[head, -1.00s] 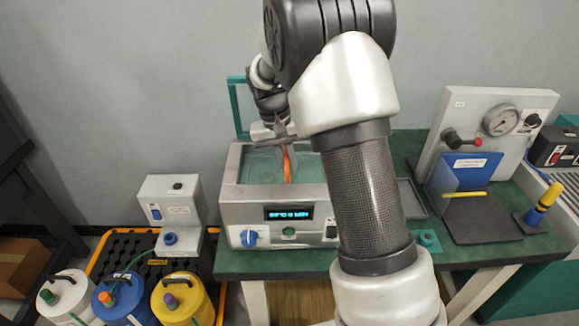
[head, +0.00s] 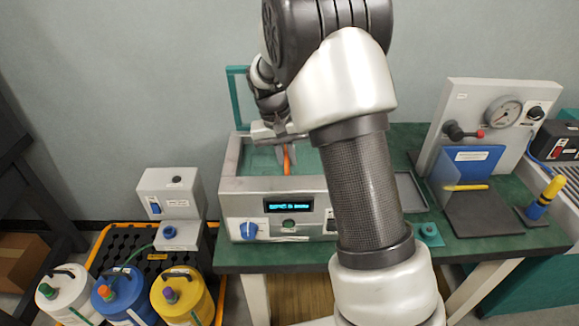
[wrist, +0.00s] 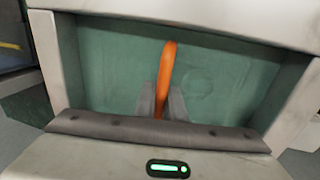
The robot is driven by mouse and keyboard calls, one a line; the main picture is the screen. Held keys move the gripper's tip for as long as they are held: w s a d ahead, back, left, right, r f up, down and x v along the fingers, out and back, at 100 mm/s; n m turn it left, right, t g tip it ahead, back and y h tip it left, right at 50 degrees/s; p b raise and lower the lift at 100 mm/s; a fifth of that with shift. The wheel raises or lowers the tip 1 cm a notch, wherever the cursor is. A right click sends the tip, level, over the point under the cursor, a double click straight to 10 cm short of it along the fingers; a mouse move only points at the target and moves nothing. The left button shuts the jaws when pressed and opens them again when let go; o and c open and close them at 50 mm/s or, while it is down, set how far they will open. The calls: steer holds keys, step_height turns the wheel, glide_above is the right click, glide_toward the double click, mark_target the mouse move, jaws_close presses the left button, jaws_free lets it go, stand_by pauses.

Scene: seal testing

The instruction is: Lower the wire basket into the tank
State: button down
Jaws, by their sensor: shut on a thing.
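The tank (head: 270,186) is a grey box with an open top, a lit blue display and a blue knob on its front. Its teal inside also shows in the wrist view, framed by the pale tank rim (wrist: 48,60). My gripper (head: 281,142) is over the tank opening. In the wrist view, my gripper (wrist: 162,98) is shut on an upright orange piece (wrist: 167,62), which looks like the basket's handle. The orange handle also shows in the head view (head: 287,160). The basket's wire body cannot be made out, so its depth in the tank is unclear.
A gauge panel (head: 480,105) with a blue shield (head: 470,170) stands right on the green bench. A flat grey tray (head: 411,192) lies between. Bottles (head: 182,297) and a grey dispenser (head: 171,205) stand lower left. My arm hides part of the tank's right side.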

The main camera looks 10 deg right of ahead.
steer(key=shift+f, duration=0.55)
steer(key=c, duration=1.7)
jaws_free()
steer(key=shift+c, duration=0.2)
steer(key=shift+r, duration=0.1)
step_height(320, 180, up, 11)
steer(key=p, duration=0.7)
